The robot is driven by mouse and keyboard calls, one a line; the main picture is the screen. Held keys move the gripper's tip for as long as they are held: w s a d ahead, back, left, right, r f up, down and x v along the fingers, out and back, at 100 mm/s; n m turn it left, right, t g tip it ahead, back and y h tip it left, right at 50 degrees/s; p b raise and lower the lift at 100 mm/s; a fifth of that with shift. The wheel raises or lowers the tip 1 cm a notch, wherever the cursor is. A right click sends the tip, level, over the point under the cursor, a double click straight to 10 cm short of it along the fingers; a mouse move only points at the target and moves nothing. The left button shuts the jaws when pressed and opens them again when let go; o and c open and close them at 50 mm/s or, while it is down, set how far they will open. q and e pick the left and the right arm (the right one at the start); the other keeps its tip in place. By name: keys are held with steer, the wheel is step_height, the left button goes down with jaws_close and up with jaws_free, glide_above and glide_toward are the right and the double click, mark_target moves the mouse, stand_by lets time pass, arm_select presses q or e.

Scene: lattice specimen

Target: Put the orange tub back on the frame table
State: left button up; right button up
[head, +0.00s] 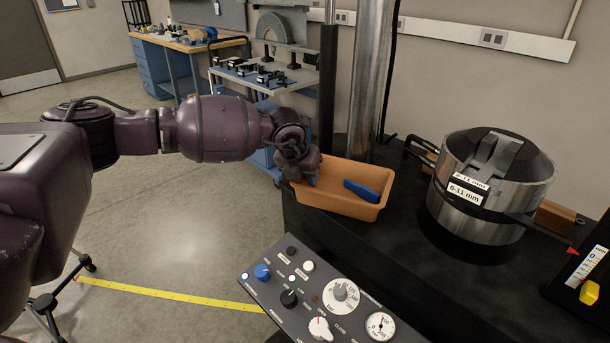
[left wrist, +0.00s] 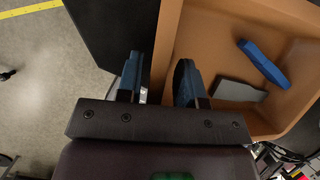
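The orange tub (head: 338,203) is at the left edge of the black frame table (head: 400,262), by the steel column. In the head view it looks level; I cannot tell for sure whether its base touches the table. A blue piece (head: 361,190) lies in it, and the left wrist view also shows a grey piece (left wrist: 239,91) in the tub. My left gripper (head: 306,181) is at the tub's left end. In the left wrist view its fingers (left wrist: 158,82) are apart, one outside the tub wall and one inside, with gaps beside the wall. My right gripper is not in view.
A metal cylinder (head: 476,215) labelled 6-11 mm stands on the table at right. A steel column (head: 370,80) rises behind the tub. A control panel (head: 318,296) with knobs is in front. The black table top between tub and cylinder is mostly clear.

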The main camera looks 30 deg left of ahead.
arm_select(q)
steer(key=shift+s+r, duration=0.1)
steer(key=shift+r, duration=0.05)
steer(key=p+v, duration=0.1)
steer(key=v, duration=0.9)
steer(key=shift+r, duration=0.2)
steer(key=shift+s, duration=0.1)
